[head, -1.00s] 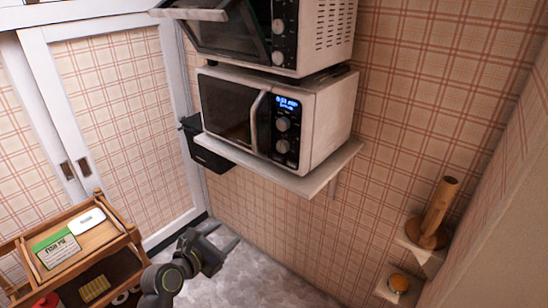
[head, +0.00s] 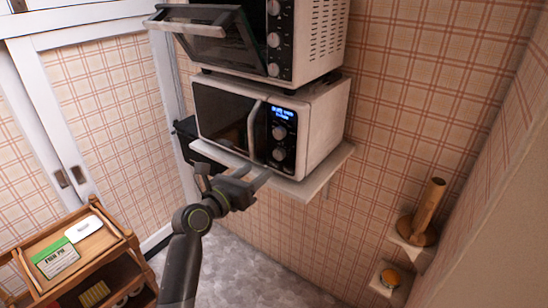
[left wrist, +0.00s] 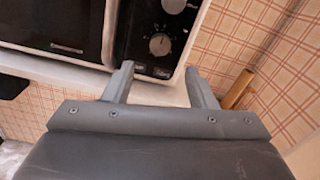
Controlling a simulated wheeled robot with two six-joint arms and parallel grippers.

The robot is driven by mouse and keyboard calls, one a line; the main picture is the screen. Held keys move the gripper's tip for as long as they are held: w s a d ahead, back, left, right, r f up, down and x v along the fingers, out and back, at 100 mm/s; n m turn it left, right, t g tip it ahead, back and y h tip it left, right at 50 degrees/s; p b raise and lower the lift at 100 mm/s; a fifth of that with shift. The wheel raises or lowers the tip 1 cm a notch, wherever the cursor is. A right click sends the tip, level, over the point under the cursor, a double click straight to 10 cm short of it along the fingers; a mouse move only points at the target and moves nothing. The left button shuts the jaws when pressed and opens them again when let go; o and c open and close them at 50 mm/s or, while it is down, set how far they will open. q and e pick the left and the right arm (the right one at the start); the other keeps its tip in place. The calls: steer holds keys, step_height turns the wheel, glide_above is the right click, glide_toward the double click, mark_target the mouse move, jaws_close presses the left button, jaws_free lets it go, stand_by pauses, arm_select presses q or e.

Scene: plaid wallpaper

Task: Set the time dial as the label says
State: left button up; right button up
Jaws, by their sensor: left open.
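The white microwave (head: 322,125) sits on a wall shelf, with a lit blue display (head: 283,112) whose text is too small to read surely. Below the display are an upper dial (head: 279,132) and a lower dial (head: 279,154); they also show in the left wrist view, upper (left wrist: 173,5) and lower (left wrist: 159,44). Which is the time dial I cannot tell. A label card (head: 56,257) with a green header, seemingly "FISH PIE", lies on the wooden cart. My left gripper (head: 232,174) is open and empty, in front of and below the dials; its fingers (left wrist: 158,76) point toward the panel.
The shelf edge (head: 312,184) juts out under the microwave. A second oven (head: 318,40) above has its door (head: 190,25) hanging open. A white object (head: 83,229) lies on the cart (head: 125,240). A wooden post (head: 429,207) and an orange-topped item (head: 391,277) stand on right wall shelves.

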mark_target(277, 156)
arm_select(q)
steer(key=x, duration=0.8)
steer(key=shift+w+d, duration=0.2)
steer(key=shift+w, duration=0.1)
steer(key=c, duration=1)
steer(key=shift+o, duration=0.2)
